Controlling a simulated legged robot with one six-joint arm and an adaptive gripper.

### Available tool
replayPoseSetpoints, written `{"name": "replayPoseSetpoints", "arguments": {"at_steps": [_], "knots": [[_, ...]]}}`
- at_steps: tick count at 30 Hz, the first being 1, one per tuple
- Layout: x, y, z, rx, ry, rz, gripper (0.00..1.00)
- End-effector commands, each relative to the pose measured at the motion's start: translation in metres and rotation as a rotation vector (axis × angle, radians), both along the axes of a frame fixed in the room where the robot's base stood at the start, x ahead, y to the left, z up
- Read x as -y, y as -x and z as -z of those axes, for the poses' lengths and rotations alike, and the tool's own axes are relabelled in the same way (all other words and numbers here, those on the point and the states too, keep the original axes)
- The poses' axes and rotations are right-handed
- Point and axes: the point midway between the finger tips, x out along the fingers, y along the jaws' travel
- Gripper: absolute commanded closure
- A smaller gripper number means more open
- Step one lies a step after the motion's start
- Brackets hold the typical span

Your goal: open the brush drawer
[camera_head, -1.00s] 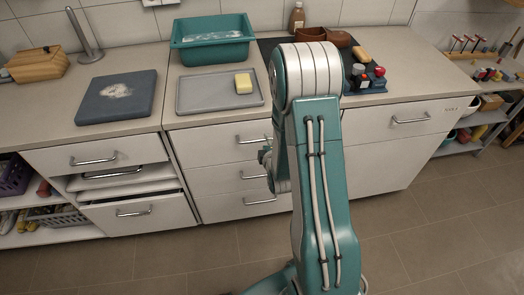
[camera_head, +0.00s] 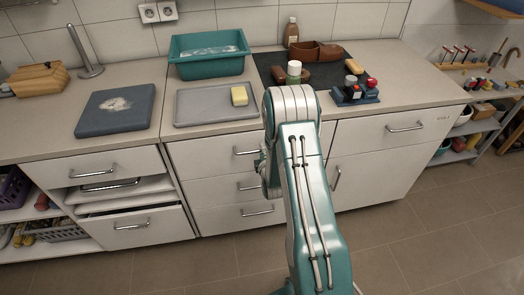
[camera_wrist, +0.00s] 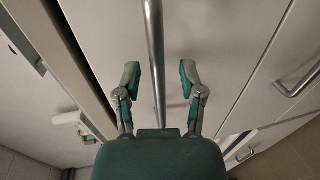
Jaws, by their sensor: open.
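The middle cabinet has a stack of three white drawers with bar handles: a top drawer (camera_head: 212,151), a middle drawer (camera_head: 212,190) and a bottom drawer (camera_head: 222,217). All three look shut. No readable label shows which is the brush drawer. My gripper (camera_wrist: 159,78) is open and empty. In the wrist view a metal bar handle (camera_wrist: 154,45) runs between its two fingers without visible contact. In the head view my arm hides most of the gripper, which is in front of this stack.
The left cabinet's lower drawer (camera_head: 131,228) stands partly open. A drawer with a bar handle (camera_head: 405,127) is at right, above a door with a vertical handle (camera_head: 336,178). The counter holds a grey tray (camera_head: 195,108) with a yellow sponge (camera_head: 239,96). Floor in front is clear.

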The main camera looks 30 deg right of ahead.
Motion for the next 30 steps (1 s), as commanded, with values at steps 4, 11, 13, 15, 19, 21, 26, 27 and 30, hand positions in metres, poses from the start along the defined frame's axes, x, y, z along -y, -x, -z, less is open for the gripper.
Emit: {"name": "replayPoseSetpoints", "arguments": {"at_steps": [4, 11, 13, 15, 19, 21, 26, 27, 30], "knots": [[0.0019, -0.0069, 0.0017, 0.0, 0.0, 0.0, 0.49], [0.0019, -0.0073, 0.0017, -0.001, 0.0, 0.0, 0.49], [0.0019, -0.0073, 0.0016, 0.0, 0.0, 0.0, 0.8], [0.0019, -0.0073, 0.0015, 0.0, 0.0, 0.0, 1.0], [0.0018, -0.0073, 0.002, -0.001, 0.0, 0.0, 1.0], [0.0018, -0.0075, 0.0024, -0.002, -0.001, 0.0, 1.0], [0.0017, -0.0072, 0.0031, -0.004, -0.001, 0.0, 1.0], [0.0017, -0.0072, 0.0032, -0.004, -0.001, 0.0, 1.0], [0.0016, -0.0067, 0.0036, -0.006, -0.002, 0.0, 1.0]]}}
